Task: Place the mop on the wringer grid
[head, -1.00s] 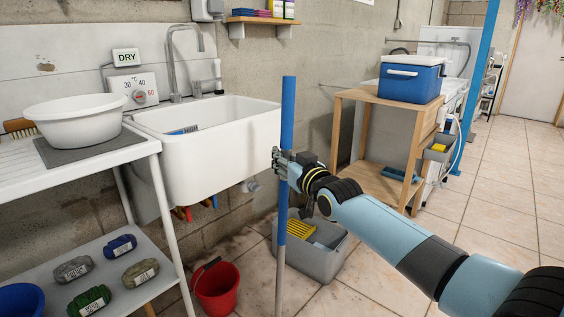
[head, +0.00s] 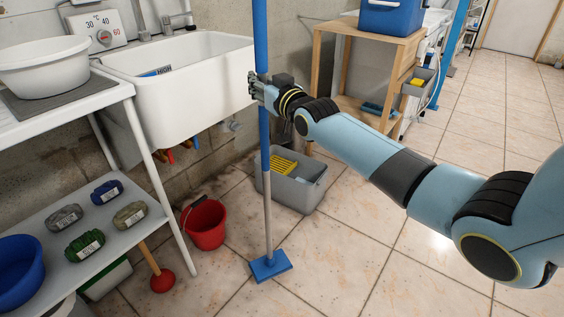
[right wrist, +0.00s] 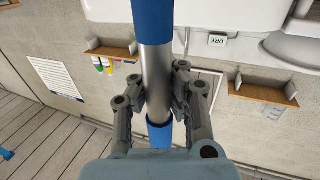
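The mop (head: 267,215) stands upright, with a blue and grey pole and a flat blue head (head: 270,265) low at the tiled floor. My right gripper (head: 262,92) is shut around the pole beside the sink. In the right wrist view its fingers (right wrist: 160,97) close on the grey section of the pole (right wrist: 156,75) from both sides. The wringer grid (head: 283,166) is yellow and sits at the left end of a grey bucket (head: 299,194), just behind and right of the pole. My left gripper is not in view.
A white sink (head: 180,85) stands behind left of the pole. A red bucket (head: 205,226) and a plunger (head: 162,281) are on the floor to the left. A wooden stand (head: 350,75) with a blue cooler is behind right. The floor at front right is clear.

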